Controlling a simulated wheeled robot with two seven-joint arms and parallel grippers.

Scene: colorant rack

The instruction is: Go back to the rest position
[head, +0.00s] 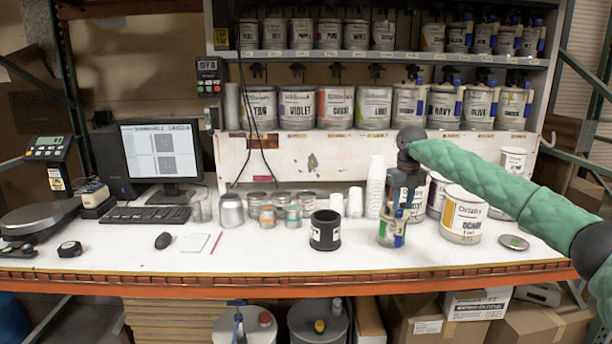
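My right arm, in a green sleeve, comes in from the right in the head view. Its dark gripper (398,208) points down over the worktable (290,262), in front of a large paint can. My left gripper is not in view.
A black cup (325,231) stands left of the gripper. An ochre can (463,216) and a round lid (513,242) are to the right. White cup stacks (375,186) stand behind. Shelves of labelled cans (374,106) rise above. The table's front strip is clear.

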